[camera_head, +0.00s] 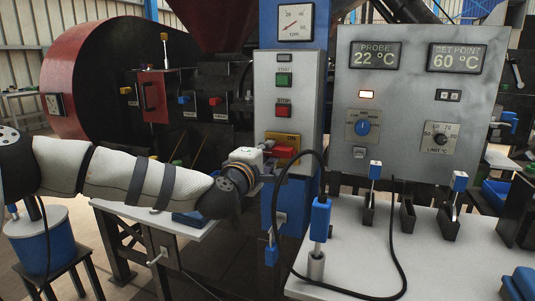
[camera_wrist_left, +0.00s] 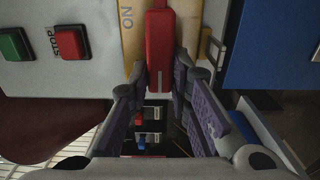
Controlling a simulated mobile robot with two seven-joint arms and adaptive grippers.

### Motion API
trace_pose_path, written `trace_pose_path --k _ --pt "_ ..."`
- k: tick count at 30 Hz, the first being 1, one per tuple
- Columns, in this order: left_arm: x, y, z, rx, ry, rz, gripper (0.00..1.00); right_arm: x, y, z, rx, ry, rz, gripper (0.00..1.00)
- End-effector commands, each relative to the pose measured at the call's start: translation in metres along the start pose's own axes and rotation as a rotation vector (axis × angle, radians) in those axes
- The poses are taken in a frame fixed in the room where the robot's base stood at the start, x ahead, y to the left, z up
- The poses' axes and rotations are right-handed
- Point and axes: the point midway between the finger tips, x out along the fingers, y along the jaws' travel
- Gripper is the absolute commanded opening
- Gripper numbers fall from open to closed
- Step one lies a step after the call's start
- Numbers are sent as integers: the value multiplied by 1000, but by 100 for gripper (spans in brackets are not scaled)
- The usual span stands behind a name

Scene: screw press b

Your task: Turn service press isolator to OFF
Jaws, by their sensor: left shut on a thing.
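The isolator is a yellow plate (camera_head: 283,137) with a red handle (camera_head: 287,152), low on the grey press control panel (camera_head: 262,100). The left wrist view shows the plate (camera_wrist_left: 132,45) with the word ON, and the red handle (camera_wrist_left: 160,45) running straight away from the gripper. My left gripper (camera_head: 266,157) reaches the isolator from the left. In the left wrist view its two fingertips (camera_wrist_left: 162,80) are closed around the near end of the red handle. No OFF mark is readable. My right gripper is in neither view.
Above the isolator sit a red STOP button (camera_head: 284,110) and a green START button (camera_head: 284,79). A black cable (camera_head: 320,165) loops just right of the handle. A grey temperature cabinet (camera_head: 415,100) and a white bench (camera_head: 345,235) with blue-handled tools stand at right.

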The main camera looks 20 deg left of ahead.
Motion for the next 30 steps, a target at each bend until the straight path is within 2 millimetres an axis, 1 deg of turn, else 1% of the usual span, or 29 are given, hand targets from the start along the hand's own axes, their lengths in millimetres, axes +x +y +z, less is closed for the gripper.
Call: trace_pose_path --k 5,6,7,8,16,19,20,23,27,30 --pt "0 0 0 -4 -1 -1 0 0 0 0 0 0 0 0" --pt "0 0 0 -4 -1 -1 27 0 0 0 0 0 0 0" --pt "0 0 0 -3 -1 -1 34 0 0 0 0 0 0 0" --pt "0 0 0 -3 -1 -1 38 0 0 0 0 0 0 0" --pt "0 0 0 -1 -1 -1 38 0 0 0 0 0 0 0" --pt "-9 0 0 -1 -2 -1 38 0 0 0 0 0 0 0" --pt "-15 0 0 -1 -2 -1 38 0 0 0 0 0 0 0" --pt "-41 0 0 -3 -3 -1 38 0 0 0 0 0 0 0" --pt "-80 1 0 -4 -2 -1 38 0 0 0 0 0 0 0" --pt "-101 0 0 -3 -2 -2 38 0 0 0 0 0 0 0"
